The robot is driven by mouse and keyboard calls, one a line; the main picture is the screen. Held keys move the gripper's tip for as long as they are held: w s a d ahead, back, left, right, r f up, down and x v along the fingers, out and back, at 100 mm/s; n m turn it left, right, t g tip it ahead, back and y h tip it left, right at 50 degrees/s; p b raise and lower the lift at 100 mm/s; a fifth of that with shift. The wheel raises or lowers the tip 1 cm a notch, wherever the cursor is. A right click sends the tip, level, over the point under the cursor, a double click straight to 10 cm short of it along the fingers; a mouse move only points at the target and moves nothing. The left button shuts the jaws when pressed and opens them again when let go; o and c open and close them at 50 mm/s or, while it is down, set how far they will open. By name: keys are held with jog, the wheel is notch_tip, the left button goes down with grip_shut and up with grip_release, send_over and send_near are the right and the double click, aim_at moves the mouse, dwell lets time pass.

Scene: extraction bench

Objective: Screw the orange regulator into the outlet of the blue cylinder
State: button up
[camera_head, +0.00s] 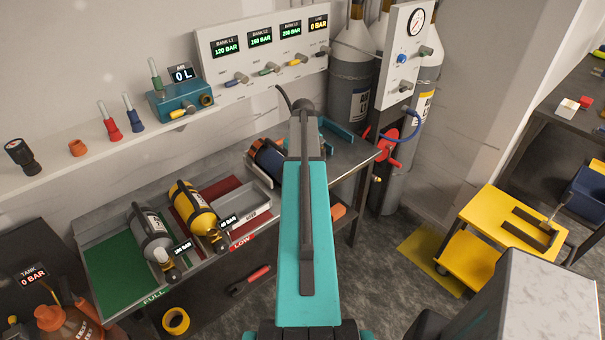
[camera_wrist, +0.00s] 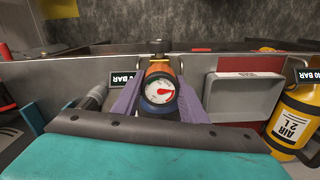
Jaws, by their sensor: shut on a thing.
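The orange regulator (camera_wrist: 160,69) is at the middle of the wrist view, its white gauge with a red needle facing the camera. My gripper (camera_wrist: 160,96) has its two purple-grey fingers on either side of it, shut on the regulator. A dark fitting (camera_wrist: 158,47) shows just beyond the regulator; I cannot tell whether they touch or are threaded.
A yellow cylinder (camera_head: 195,207) and a grey cylinder (camera_head: 150,232) lie on the bench's left part. A grey tray (camera_head: 246,199) is beside the yellow one. A valve panel (camera_head: 262,52) stands behind.

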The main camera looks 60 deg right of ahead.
jog(key=shift+w+m, duration=0.1)
jog(key=shift+m, duration=0.9)
jog(key=o, duration=1.2)
